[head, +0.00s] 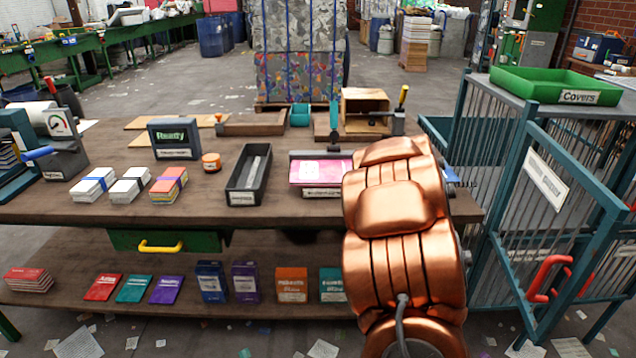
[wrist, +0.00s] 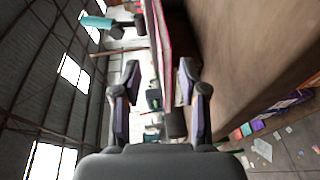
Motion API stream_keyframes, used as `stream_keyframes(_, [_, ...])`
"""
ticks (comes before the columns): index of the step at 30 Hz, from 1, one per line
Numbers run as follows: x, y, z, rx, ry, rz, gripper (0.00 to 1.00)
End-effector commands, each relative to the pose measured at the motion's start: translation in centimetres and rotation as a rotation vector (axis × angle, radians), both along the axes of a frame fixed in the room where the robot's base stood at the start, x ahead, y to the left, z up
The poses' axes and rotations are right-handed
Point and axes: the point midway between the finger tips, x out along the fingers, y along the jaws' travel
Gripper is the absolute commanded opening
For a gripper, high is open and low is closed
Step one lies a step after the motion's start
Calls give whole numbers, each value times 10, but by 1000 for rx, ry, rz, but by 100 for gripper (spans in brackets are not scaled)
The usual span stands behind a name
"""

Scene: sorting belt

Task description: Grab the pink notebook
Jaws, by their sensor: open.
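My copper arm covers the right side of this spot. A thin pink edge (wrist: 161,30) shows in the wrist view, beyond my fingertips and seen edge-on. My gripper (wrist: 158,80) is open, its two fingers apart with nothing held between them. In the head view my gripper is hidden behind the arm.
A long black tray (head: 248,175) stands left of the notebook. A teal lever (head: 334,117) rises behind it. Paper stacks (head: 130,185) and a display box (head: 173,138) are further left. A blue cage (head: 505,150) with a green bin (head: 555,85) stands at right.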

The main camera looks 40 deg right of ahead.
Motion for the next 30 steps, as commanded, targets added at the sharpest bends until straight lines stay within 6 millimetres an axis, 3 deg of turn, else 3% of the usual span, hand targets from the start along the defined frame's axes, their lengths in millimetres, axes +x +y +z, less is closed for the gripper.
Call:
stream_keyframes(1, [-3, -3, -11, -21, -18, 13, 43])
stream_keyframes(8, [-3, -4, -14, -75, -66, 51, 43])
stream_keyframes(23, [29, -15, -13, -77, -68, 56, 43])
stream_keyframes(30, [54, -29, -14, -74, -67, 53, 43])
